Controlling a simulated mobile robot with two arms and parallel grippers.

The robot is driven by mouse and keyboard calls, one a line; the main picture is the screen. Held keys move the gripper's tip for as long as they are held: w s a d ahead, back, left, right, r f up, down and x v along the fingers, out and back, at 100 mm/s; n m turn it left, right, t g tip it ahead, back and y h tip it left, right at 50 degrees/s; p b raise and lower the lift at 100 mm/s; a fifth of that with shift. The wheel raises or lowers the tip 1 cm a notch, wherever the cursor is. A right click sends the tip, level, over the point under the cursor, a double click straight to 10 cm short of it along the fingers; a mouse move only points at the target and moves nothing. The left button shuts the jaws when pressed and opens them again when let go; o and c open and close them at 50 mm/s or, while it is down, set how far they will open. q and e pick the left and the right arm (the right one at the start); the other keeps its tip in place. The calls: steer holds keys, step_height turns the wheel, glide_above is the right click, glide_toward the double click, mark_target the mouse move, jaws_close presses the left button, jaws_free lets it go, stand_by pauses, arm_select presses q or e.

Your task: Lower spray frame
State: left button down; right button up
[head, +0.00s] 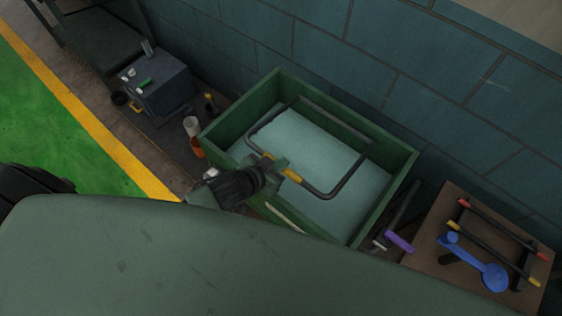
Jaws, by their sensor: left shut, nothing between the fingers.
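The spray frame (347,178) is a dark tubular loop with yellow grip sections on its near side. It shows over the open green tank (237,119), which has a pale, flat surface (312,150) inside. I cannot tell how high the frame stands above that surface. My left gripper (275,170) is at the frame's near side, between the two yellow sections, and covers that part of the bar. Its fingers are shut with nothing held between them. My right gripper is not in view.
A grey box (160,88) and small cups (191,126) stand left of the tank. On the right, a brown table (433,240) holds dark bars with coloured ends and a blue tool (478,264). A purple-handled tool (399,242) lies between. A block wall stands behind.

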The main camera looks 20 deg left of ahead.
arm_select(q)
steer(key=shift+f, duration=0.1)
steer(key=shift+s+f, duration=0.1)
steer(key=shift+f, duration=0.3)
steer(key=f+b, duration=0.1)
steer(key=f, duration=0.2)
steer(key=shift+s+a+b, duration=0.2)
steer(key=shift+s+b, duration=0.2)
steer(key=shift+r, duration=0.1)
steer(key=r+p, duration=0.5)
steer(key=shift+w+d, duration=0.1)
steer(key=shift+w, duration=0.3)
steer(key=s+a+r+b, duration=0.2)
steer(key=s+a+r, duration=0.1)
steer(key=s, duration=0.5)
steer(key=shift+s, duration=0.3)
